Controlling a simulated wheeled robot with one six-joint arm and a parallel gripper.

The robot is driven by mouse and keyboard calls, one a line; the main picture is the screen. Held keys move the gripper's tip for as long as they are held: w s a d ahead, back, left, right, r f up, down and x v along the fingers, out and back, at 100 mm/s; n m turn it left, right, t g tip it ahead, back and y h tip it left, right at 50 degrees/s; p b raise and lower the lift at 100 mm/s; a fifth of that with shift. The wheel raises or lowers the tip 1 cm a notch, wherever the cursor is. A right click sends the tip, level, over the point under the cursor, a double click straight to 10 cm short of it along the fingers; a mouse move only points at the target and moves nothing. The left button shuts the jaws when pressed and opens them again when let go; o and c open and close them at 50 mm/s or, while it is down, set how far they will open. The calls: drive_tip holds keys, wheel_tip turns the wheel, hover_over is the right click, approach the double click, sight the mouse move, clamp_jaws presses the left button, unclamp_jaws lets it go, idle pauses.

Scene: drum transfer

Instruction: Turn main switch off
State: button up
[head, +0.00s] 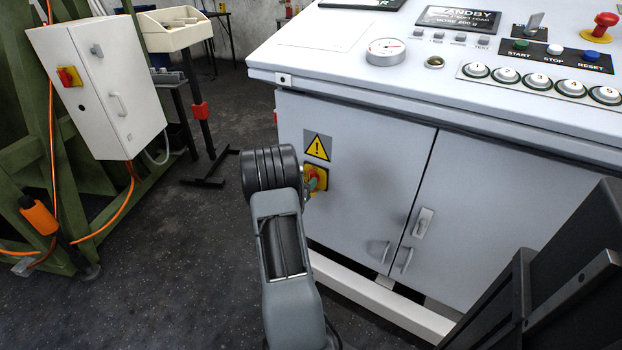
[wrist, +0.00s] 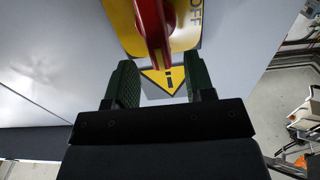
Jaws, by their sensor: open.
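The main switch (head: 321,173) is a red handle on a yellow plate on the front of the grey control cabinet, just below a yellow warning sign (head: 317,146). My arm partly hides it in the head view. In the wrist view, the red handle (wrist: 151,28) stands out from the yellow plate, with "OFF" printed at its right. My gripper (wrist: 160,75) is open, its two green-padded fingers on either side of the handle's near end in the picture. I cannot tell whether they touch it.
The cabinet top carries a gauge (head: 386,51), a row of white buttons (head: 541,81) and a red emergency stop (head: 602,27). A white box (head: 103,88) with another red-yellow switch (head: 70,76) hangs on a green frame at left. Dark floor lies between.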

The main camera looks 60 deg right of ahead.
sight(309, 177)
drive_tip(key=shift+d, duration=1.8)
drive_tip(key=shift+c, duration=0.5)
drive_tip(key=c, duration=0.5)
